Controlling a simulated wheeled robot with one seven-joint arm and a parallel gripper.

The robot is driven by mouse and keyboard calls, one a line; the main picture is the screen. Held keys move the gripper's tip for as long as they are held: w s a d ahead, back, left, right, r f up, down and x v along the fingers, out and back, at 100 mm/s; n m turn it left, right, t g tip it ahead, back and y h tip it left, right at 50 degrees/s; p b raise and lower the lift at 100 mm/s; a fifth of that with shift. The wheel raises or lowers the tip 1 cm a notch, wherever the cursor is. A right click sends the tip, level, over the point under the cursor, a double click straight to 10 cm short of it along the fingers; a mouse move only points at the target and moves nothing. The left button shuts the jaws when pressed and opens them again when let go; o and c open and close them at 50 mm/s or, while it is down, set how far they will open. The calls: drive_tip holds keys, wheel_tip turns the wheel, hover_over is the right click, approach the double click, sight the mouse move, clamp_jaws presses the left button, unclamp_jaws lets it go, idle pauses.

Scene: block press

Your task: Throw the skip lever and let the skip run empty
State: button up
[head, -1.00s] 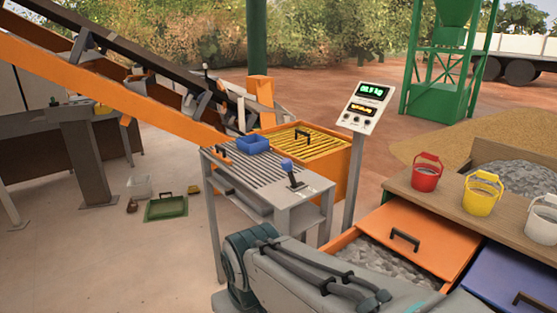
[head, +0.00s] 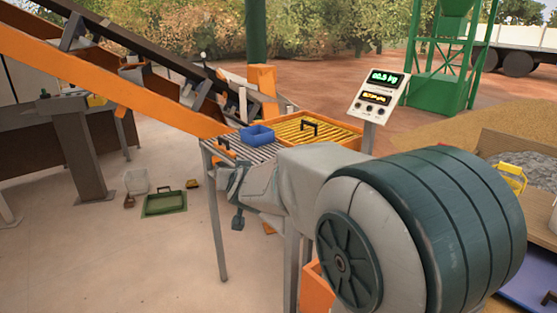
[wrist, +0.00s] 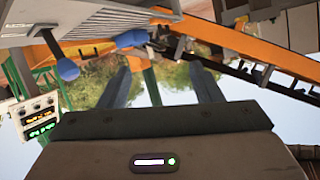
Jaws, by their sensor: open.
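I cannot tell which part is the skip.
A blue tub (head: 257,135) sits on the slatted stand top, beside a yellow-grated orange box (head: 305,131). A display panel (head: 379,92) stands behind. A green tray (head: 164,203) lies on the floor, left. A yellow bucket (head: 510,178) is partly hidden at right.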

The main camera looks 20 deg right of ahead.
drive_tip(key=w+d+f+m+g+h, duration=0.1)
drive_tip(key=w+d+m+h, duration=0.2)
drive_tip(key=d, duration=0.5)
drive_tip(key=w+d+f+m+g+h, duration=0.1)
drive_tip(key=w+d+f+m+h, duration=0.1)
drive_tip(key=w+d+h, duration=0.4)
drive_tip(key=w+d+f+m+g+h, duration=0.1)
drive_tip(key=w+d+m+h, duration=0.3)
drive_tip(key=d, duration=0.5)
drive_tip(key=shift+w+d+f+g+h+b, duration=0.4)
drive_tip(key=shift+w+f+h, duration=0.1)
drive_tip(key=shift+w, duration=0.2)
drive_tip(key=shift+c, duration=0.3)
clamp_jaws()
drive_tip(key=shift+r, duration=0.15)
